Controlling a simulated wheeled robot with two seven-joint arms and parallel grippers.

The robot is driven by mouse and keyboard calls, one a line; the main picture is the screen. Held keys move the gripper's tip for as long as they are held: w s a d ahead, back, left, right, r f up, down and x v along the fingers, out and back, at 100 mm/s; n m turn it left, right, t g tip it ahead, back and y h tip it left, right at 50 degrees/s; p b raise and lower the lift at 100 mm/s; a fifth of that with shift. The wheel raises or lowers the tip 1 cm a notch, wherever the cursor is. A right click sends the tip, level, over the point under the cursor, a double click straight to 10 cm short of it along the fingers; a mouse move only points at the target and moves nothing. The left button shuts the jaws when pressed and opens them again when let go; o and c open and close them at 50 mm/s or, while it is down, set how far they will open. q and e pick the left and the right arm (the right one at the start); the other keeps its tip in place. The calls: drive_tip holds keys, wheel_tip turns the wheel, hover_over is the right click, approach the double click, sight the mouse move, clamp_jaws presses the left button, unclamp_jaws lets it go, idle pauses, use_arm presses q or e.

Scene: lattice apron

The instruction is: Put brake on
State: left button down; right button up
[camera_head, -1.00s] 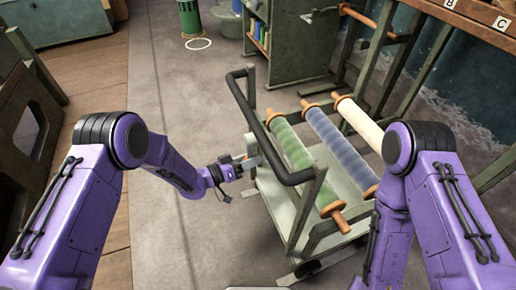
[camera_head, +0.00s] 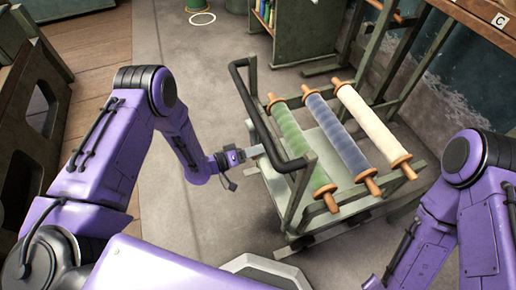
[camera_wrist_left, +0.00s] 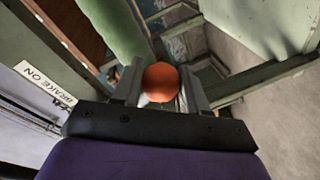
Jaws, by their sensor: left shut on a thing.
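My left gripper (camera_head: 257,151) is at the left side of the wheeled cart (camera_head: 358,207), beside its black push handle (camera_head: 262,118). In the left wrist view its two fingers are shut on a round orange knob (camera_wrist_left: 161,80), which sits between them. Whatever the knob is fixed to is hidden behind it. A white label reading "BRAKE ON" (camera_wrist_left: 47,85) lies left of the fingers in that view. The knob cannot be made out in the head view. My right arm comes in at the right, and its gripper is out of view.
The cart carries green (camera_head: 300,145), blue (camera_head: 337,140) and cream (camera_head: 372,122) rolls with orange-brown ends. A green shelf unit (camera_head: 312,30) stands behind it. A wooden rack (camera_head: 35,120) is at the far left. The grey floor (camera_head: 200,75) left of the cart is open.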

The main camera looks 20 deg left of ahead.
use_arm(q)
drive_tip(key=shift+w+a+r, duration=0.1)
drive_tip(key=c, duration=0.7)
unclamp_jaws()
drive_tip(key=shift+o, duration=0.2)
drive_tip(key=p+v, duration=0.1)
drive_tip(key=v, duration=0.9)
drive_tip(key=shift+s, duration=0.3)
drive_tip(key=shift+a, duration=0.15)
